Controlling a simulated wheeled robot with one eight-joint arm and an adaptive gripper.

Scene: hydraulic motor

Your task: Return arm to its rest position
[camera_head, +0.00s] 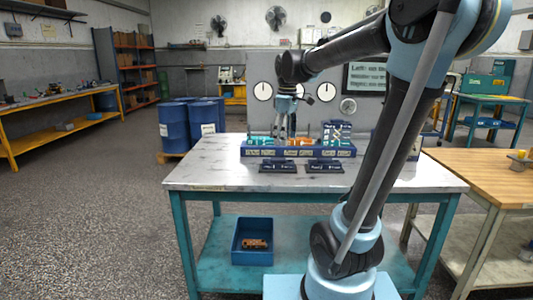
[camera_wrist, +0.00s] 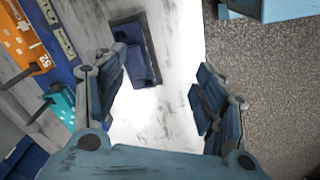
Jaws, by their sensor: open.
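My arm reaches up and over the work table (camera_head: 215,178) in the head view, bent at the elbow. My gripper (camera_head: 284,132) hangs pointing down above the table, near the blue parts rack (camera_head: 290,152). In the wrist view my gripper (camera_wrist: 162,68) has its two fingers wide apart with nothing between them. A dark blue holder (camera_wrist: 140,50) lies on the tabletop beyond the left finger, apart from the gripper as far as I can tell.
Orange (camera_wrist: 28,45) and teal (camera_wrist: 58,103) parts sit in the rack. Two dark holders (camera_head: 277,167) lie in front of it. A blue bin (camera_head: 252,226) stands on the lower shelf. A wooden-topped table (camera_head: 485,172) is at right. The front tabletop is clear.

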